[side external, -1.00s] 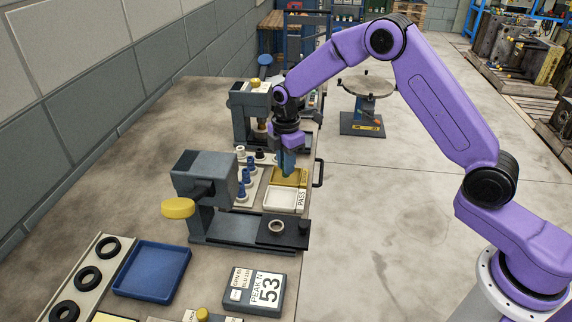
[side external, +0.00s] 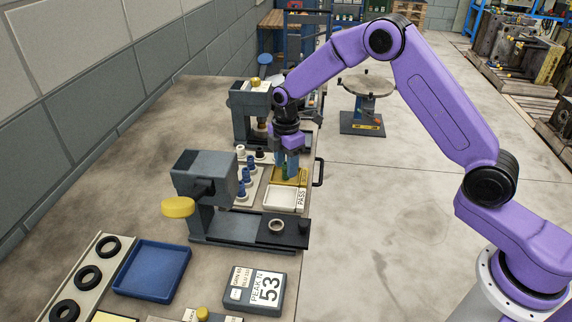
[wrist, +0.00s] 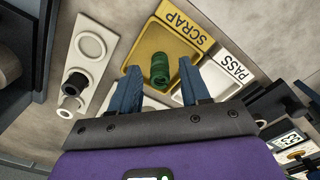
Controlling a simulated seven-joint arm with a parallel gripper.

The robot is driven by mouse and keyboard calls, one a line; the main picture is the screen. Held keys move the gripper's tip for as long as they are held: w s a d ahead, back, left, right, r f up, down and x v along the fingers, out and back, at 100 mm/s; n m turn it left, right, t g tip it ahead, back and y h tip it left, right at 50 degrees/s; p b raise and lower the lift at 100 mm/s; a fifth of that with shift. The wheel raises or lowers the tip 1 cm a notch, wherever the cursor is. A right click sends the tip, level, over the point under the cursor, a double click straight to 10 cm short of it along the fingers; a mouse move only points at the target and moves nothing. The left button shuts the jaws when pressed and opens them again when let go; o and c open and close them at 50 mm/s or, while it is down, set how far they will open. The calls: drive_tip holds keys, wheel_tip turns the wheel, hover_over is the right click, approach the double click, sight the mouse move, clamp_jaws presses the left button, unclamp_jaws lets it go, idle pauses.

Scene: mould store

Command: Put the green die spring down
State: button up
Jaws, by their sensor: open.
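The green die spring (wrist: 159,70) stands in the yellow tray (wrist: 143,52) labelled SCRAP in the wrist view. My gripper (wrist: 160,76) is open, with one blue finger on each side of the spring and visible gaps between. In the side external view my gripper (side external: 287,172) is low over the yellow tray (side external: 303,178), and only a little green shows between its fingers. The white tray (wrist: 191,88) labelled PASS lies beside the yellow one. It also shows in the side external view (side external: 280,198), nearer the camera.
Blue, white and black pieces (side external: 247,177) stand on a pale rack left of the trays. A press-like tester (side external: 205,180) with a yellow knob stands nearer the camera, and another (side external: 252,100) behind. A blue tray (side external: 152,270) and a readout showing 53 (side external: 257,288) are in front.

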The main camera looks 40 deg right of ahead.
wheel_tip(320, 180, up, 11)
drive_tip(key=s+a+r+m, duration=0.1)
drive_tip(key=s+a+r, duration=0.2)
drive_tip(key=s, duration=0.5)
drive_tip(key=s+d+m, duration=0.1)
drive_tip(key=s+d, duration=0.2)
drive_tip(key=s, duration=0.7)
drive_tip(key=s+d+m, duration=0.2)
drive_tip(key=s, duration=0.9)
drive_tip(key=s+d+m, duration=0.1)
drive_tip(key=s+d, duration=0.2)
drive_tip(key=s, duration=0.7)
drive_tip(key=shift+s+d+f, duration=0.25)
drive_tip(key=shift+d+f, duration=0.1)
drive_tip(key=shift+f, duration=0.05)
